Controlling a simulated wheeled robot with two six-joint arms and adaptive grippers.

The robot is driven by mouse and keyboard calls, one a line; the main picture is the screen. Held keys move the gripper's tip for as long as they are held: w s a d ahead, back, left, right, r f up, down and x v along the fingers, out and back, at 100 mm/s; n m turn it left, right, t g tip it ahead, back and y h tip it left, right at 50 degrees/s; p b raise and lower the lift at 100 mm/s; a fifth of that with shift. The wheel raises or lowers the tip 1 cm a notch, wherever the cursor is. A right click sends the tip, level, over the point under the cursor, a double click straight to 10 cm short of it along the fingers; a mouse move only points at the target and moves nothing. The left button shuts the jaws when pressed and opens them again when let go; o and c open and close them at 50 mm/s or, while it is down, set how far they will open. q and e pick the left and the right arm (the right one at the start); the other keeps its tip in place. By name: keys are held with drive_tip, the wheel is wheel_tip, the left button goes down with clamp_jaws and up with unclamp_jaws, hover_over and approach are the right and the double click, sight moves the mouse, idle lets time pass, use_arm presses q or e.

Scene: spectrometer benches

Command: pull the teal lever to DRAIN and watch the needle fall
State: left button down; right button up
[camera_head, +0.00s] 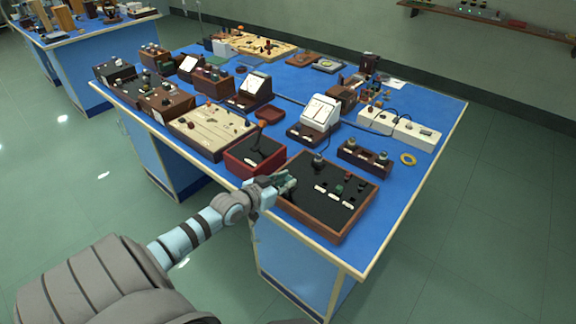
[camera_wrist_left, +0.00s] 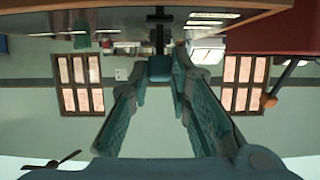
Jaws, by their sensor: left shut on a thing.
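My left gripper (camera_head: 284,181) is at the front left edge of a black panel in a wooden frame (camera_head: 328,215). In the left wrist view its two teal fingers (camera_wrist_left: 160,75) are closed on a teal lever knob (camera_wrist_left: 160,67), with a dark stem (camera_wrist_left: 160,35) running up from it. In the head view the gripper hides the knob. A white-faced meter (camera_head: 320,110) stands behind the panel; its needle is too small to read. No DRAIN marking is legible. My right gripper is not in view.
A red box (camera_head: 245,160) with an orange-tipped lever stands left of the panel; that lever also shows in the left wrist view (camera_wrist_left: 270,101). A beige board (camera_head: 205,138) is further left. Several instruments fill the blue bench. A yellow ring (camera_head: 408,159) lies at right.

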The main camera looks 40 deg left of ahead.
use_arm(q)
drive_tip(key=shift+s+f+t+b, duration=0.45)
drive_tip(key=shift+t+b, duration=0.45)
drive_tip(key=shift+b, duration=0.2)
drive_tip(key=c, duration=1.5)
unclamp_jaws()
drive_tip(key=shift+r, duration=0.1)
